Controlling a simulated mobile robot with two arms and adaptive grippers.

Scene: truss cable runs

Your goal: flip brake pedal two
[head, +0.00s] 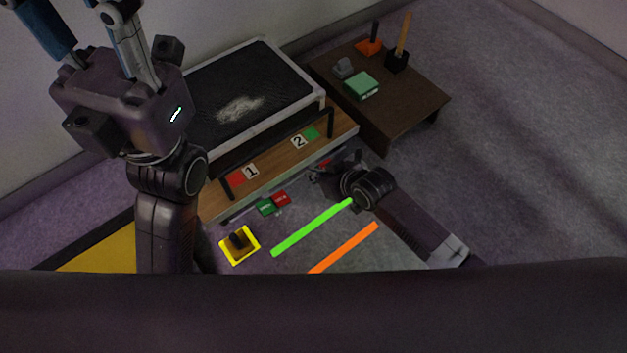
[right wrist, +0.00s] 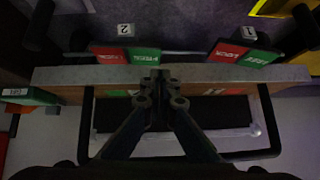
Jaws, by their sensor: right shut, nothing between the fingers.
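Brake pedal two (right wrist: 125,54), half red marked LOCK and half green, sits under a "2" plate in the right wrist view. In the head view only a bit of its red part (head: 325,163) shows beside my right gripper (head: 328,172). My right gripper is shut and empty. In the right wrist view its fingertips (right wrist: 158,78) are close to the pedal's green half; I cannot tell if they touch. Brake pedal one (head: 272,203), green and red, lies to the left. My left arm stands at the left, its fingers not clearly shown.
A bench (head: 264,40) with a dark top stands behind, with a wooden ledge (head: 275,160) and a black rail. A low brown table (head: 410,105) is at the right. Green (head: 312,228) and orange (head: 343,248) strips and a yellow-framed block (head: 240,245) are in front.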

